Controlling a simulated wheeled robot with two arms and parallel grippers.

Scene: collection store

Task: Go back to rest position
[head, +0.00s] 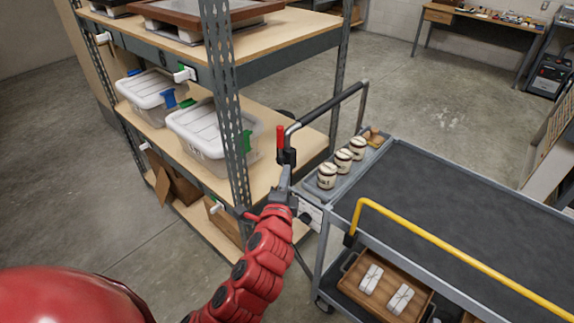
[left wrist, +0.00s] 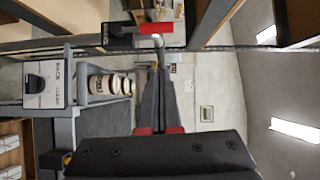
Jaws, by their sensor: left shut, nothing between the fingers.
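My left gripper (head: 286,176) is shut and empty at the end of my red arm, beside the end of the grey cart (head: 312,268). In the left wrist view its two fingers (left wrist: 161,72) lie together with nothing between them. In the head view, the tips are just below a black clamp (head: 287,157) with a red lever (head: 281,138) on the cart's handle post. I cannot tell whether they touch it. The red lever also shows near the fingertips in the left wrist view (left wrist: 155,28). My right gripper is out of view.
A steel shelf (head: 287,121) with lidded bins (head: 201,125) stands left of the cart. Three labelled jars (head: 343,160) stand in a tray on the cart's end. A wooden tray (head: 350,285) holds white packets on its lower deck. The floor (head: 440,120) behind is clear.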

